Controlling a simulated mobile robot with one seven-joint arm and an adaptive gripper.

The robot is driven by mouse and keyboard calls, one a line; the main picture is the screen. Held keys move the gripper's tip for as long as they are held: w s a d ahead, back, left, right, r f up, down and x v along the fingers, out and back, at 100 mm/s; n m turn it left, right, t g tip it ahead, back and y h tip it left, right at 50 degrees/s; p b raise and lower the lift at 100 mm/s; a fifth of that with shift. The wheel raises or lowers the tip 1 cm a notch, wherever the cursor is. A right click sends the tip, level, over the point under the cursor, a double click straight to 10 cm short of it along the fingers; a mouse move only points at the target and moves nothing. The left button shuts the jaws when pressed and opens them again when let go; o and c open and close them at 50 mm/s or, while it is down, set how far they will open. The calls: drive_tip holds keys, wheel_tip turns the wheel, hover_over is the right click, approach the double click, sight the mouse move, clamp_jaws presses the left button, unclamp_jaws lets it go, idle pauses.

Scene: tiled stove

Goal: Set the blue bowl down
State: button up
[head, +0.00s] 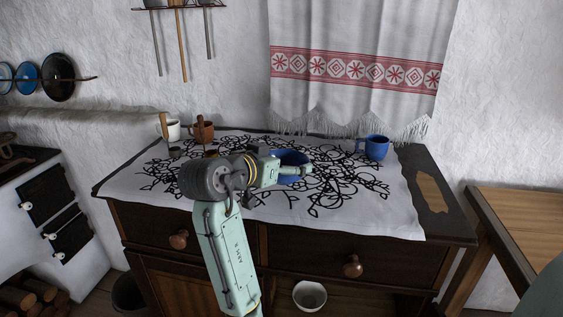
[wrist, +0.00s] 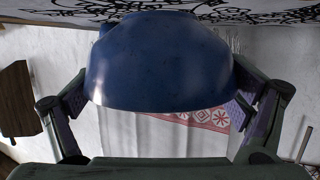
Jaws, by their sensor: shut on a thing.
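The blue bowl (head: 291,159) shows partly behind my arm in the head view, over the white cloth with black line pattern (head: 345,210) on the dresser top. In the wrist view the blue bowl (wrist: 160,62) fills the upper middle. My gripper (wrist: 160,105) is shut on it, with a finger on each side. In the head view my gripper (head: 300,172) is at the bowl, over the middle of the cloth. I cannot tell whether the bowl touches the cloth.
A blue mug (head: 376,147) stands at the cloth's back right. A towel (head: 360,70) hangs behind. A white bowl (head: 309,296) sits below. The cloth's front right is clear.

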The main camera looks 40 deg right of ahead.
sight(284, 153)
drive_tip(key=w+d, duration=0.2)
drive_tip(key=w, duration=0.1)
drive_tip(key=shift+w+d+f+p, duration=0.15)
drive_tip(key=shift+w+p, duration=0.15)
drive_tip(key=shift+p, duration=0.1)
drive_tip(key=shift+w+f, duration=0.1)
drive_tip(key=shift+f, duration=0.05)
drive_tip(key=shift+f+p, duration=0.45)
drive_tip(key=shift+f, duration=1.2)
drive_tip(key=shift+f, duration=0.1)
drive_tip(key=o, duration=1)
